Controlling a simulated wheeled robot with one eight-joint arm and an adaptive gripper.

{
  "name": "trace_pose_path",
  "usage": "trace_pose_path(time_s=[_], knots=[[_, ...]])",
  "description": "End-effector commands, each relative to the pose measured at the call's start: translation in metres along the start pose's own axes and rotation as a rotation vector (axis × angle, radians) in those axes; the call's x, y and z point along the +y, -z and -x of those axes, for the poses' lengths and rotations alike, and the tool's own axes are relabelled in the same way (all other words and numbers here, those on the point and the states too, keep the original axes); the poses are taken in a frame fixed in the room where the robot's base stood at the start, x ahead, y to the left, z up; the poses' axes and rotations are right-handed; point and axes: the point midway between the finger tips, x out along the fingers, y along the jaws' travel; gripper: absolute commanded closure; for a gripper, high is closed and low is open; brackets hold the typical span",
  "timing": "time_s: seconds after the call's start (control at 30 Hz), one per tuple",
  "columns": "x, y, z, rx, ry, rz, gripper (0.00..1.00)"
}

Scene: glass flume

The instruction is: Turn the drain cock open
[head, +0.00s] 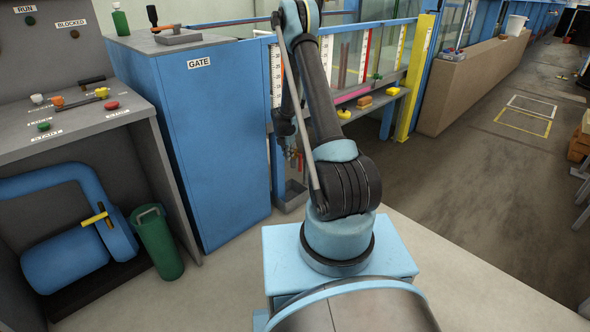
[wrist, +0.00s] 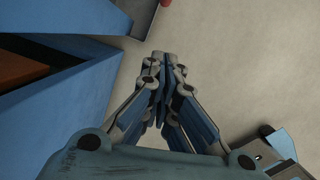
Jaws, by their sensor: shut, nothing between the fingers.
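My gripper (wrist: 162,60) is shut and empty in the wrist view, with its fingertips over bare pale floor. In the head view, its end is partly hidden behind my arm, beside the blue GATE cabinet (head: 215,130). Small red and brass-coloured fittings (head: 299,157) show there close to my arm, above a grey trough (head: 291,196) on the floor. They may include the drain cock, but they are too small to tell its handle position. A small red thing (wrist: 166,2) shows at the top edge of the wrist view, beyond my fingertips and apart from them.
A blue-edged structure (wrist: 60,80) fills the left of the wrist view, close to my gripper. In the head view, a yellow-handled valve (head: 95,219) sits on a blue pipe at left, beside a green bin (head: 157,242). The floor at right (head: 470,190) is largely open.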

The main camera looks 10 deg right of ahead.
Motion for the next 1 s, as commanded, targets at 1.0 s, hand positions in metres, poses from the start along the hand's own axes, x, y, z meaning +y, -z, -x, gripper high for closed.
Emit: trace_pose_path(time_s=[1.0], knots=[[0.003,0.003,-0.116,-0.002,0.002,0.046,1.00]])
